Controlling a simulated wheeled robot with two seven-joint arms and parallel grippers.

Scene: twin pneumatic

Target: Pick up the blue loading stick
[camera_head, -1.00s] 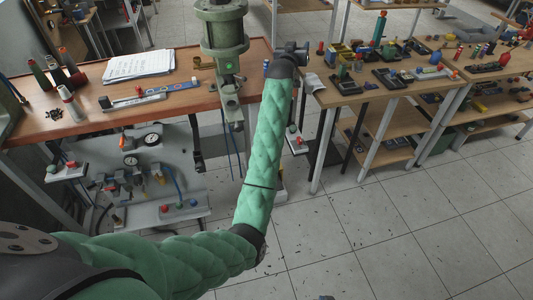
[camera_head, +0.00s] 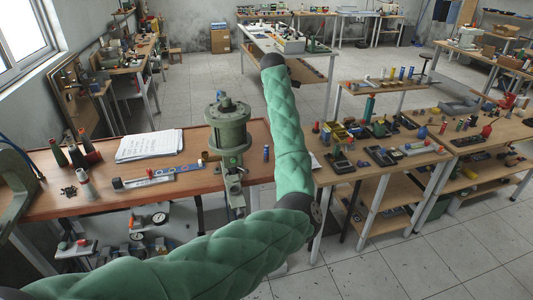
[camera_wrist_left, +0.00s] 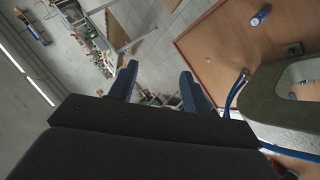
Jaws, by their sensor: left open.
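A small blue cylinder, which looks like the blue loading stick (camera_head: 266,152), stands on the wooden workbench (camera_head: 110,198) just right of the green press (camera_head: 229,130). In the left wrist view a blue cylinder (camera_wrist_left: 260,17) shows on the bench at upper right. My left arm reaches across the head view, past the bench's right end; its gripper is hidden there behind the dark wrist. In the left wrist view my left gripper (camera_wrist_left: 162,88) is open and empty, apart from the cylinder and pointing past the bench edge to the floor. My right gripper is not in view.
Blue hoses (camera_wrist_left: 236,92) run near the press in the wrist view. A cluttered parts table (camera_head: 400,160) stands to the right.

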